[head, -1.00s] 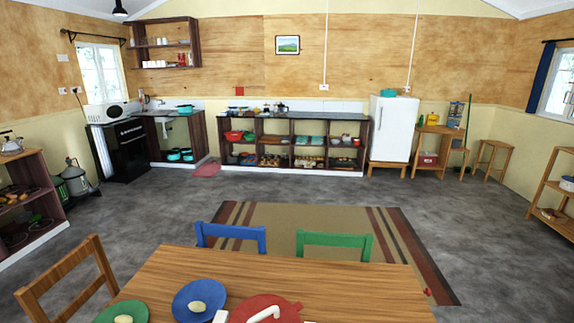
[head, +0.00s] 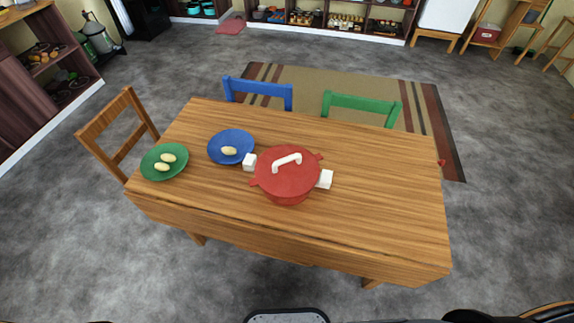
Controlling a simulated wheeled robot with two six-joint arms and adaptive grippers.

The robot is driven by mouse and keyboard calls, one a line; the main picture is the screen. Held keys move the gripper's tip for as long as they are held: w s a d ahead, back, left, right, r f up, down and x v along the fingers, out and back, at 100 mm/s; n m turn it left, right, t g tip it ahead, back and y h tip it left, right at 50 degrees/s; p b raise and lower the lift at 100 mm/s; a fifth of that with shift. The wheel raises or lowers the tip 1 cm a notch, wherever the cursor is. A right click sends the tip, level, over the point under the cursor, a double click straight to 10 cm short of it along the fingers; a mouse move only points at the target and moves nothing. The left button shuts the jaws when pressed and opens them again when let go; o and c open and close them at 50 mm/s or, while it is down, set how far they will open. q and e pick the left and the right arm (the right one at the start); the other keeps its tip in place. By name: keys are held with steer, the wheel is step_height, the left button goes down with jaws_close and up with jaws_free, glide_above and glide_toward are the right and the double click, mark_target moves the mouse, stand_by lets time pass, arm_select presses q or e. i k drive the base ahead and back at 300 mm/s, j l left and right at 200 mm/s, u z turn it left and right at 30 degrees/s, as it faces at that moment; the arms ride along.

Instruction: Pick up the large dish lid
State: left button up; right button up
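A red lid (head: 285,178) with a white arched handle (head: 287,160) sits on a red pot (head: 287,199) on the wooden table. The pot has a red side handle at its left and right. A white block-like piece (head: 249,162) is at the pot's left handle, and another white piece (head: 325,179) is at its right. I cannot tell what these white pieces are. Neither of my grippers can be made out in the head view.
The wooden table (head: 390,190) is clear on its right side. A blue plate (head: 231,138) with a yellowish item and a green plate (head: 152,172) with two stand left of the pot. Wooden (head: 115,150), blue (head: 258,92) and green (head: 361,104) chairs stand around the table.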

mark_target(286, 170)
steer(key=i+j+z, duration=0.1)
steer(key=j+z, duration=0.25)
steer(key=j, duration=0.8)
steer(key=j+z, duration=0.35)
steer(key=j, duration=0.85)
